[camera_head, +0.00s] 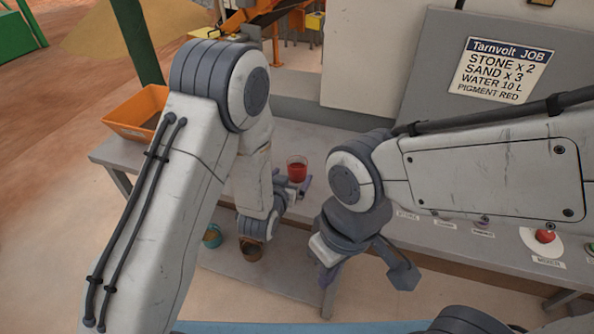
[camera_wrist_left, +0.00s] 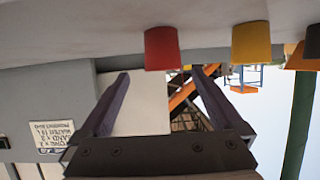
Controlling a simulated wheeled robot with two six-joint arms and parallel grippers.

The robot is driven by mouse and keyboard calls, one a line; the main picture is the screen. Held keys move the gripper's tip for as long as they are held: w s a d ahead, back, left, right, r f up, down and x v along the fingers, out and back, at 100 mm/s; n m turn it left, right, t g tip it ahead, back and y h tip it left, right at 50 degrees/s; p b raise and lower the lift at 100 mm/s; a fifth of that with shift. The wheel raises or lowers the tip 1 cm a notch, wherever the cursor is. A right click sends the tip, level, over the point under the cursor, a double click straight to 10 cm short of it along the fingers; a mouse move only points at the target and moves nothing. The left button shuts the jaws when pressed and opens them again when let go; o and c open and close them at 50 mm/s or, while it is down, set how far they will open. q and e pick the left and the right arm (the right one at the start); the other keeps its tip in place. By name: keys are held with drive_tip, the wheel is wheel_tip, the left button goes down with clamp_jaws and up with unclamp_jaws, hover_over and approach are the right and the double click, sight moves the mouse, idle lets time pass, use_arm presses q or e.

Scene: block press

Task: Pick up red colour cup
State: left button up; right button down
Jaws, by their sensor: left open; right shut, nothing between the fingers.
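The red cup (camera_head: 297,168) stands on the grey bench in the head view. In the left wrist view, which is upside down, the red cup (camera_wrist_left: 162,48) shows just beyond and between the fingertips. My left gripper (camera_head: 291,182) is open beside the cup, on its near side; its two purple fingers (camera_wrist_left: 166,78) frame empty space in the wrist view. I cannot tell whether a finger touches the cup. My right gripper (camera_head: 327,279) is shut and empty, lower and nearer, away from the cup, partly hidden by its wrist.
A yellow cup (camera_wrist_left: 250,42) and darker containers stand beside the red cup in the wrist view. An orange bin (camera_head: 140,112) sits at the bench's left. A teal cup (camera_head: 212,237) and brown cup (camera_head: 251,250) are lower down. A red button (camera_head: 545,236) is at right.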

sight(300, 163)
use_arm(q)
drive_tip(key=x, duration=0.3)
drive_tip(key=p+x, duration=0.2)
drive_tip(key=x, duration=0.2)
drive_tip(key=shift+a+r, duration=0.1)
drive_tip(key=shift+a, duration=0.1)
drive_tip(key=shift+w+d+f, duration=0.15)
drive_tip(key=shift+w+f, duration=0.15)
drive_tip(key=shift+w, duration=0.3)
clamp_jaws()
